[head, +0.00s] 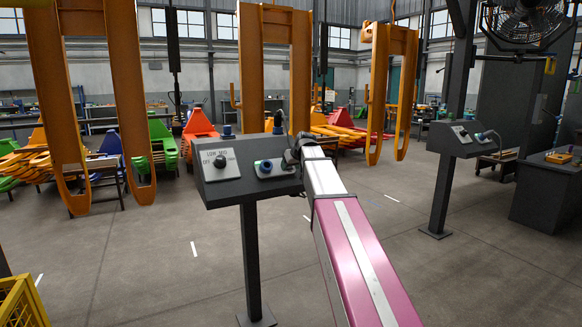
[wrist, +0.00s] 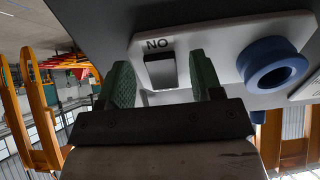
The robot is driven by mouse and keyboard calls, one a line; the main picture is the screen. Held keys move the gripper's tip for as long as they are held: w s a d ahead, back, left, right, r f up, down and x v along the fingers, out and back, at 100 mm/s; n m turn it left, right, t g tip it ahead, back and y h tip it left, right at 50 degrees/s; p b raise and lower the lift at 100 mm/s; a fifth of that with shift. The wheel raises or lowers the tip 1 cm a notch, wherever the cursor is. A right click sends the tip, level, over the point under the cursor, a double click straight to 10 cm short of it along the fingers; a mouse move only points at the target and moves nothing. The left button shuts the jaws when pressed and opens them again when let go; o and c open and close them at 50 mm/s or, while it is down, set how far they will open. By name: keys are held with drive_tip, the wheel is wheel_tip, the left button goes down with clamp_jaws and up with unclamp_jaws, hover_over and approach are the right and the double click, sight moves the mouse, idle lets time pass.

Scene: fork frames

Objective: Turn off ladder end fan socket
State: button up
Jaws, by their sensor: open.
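A dark control box (head: 245,185) on a post stands at the centre of the head view, with a knob plate (head: 222,160) on its left and a light socket plate (head: 274,170) on its right. In the wrist view the socket plate (wrist: 215,48) carries a black rocker switch (wrist: 161,72) and a round blue socket (wrist: 274,64). The marking by the switch reads "NO" from this angle. My gripper (wrist: 160,66) is open, with one green finger on each side of the switch. I cannot tell whether they touch the plate. The switch's position is unclear.
A similar control box (head: 465,137) stands on a post at the right, near a large fan (head: 522,15). Orange fork frames (head: 105,100) hang behind and left of the central box. A yellow crate (head: 22,303) is at the lower left. The floor around the central post is clear.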

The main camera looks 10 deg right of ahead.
drive_tip(key=c, duration=0.9)
drive_tip(key=shift+w+r+g+h, duration=0.25)
drive_tip(key=shift+g+h, duration=0.05)
drive_tip(key=shift+g, duration=0.6)
drive_tip(key=shift+c, duration=0.2)
drive_tip(key=shift+s+r+g, duration=0.1)
drive_tip(key=shift+g, duration=0.4)
drive_tip(key=o, duration=0.9)
drive_tip(key=shift+o, duration=0.2)
drive_tip(key=v, duration=1)
drive_tip(key=shift+s+a+r, duration=0.15)
drive_tip(key=shift+s+r, duration=0.05)
drive_tip(key=shift+r, duration=0.15)
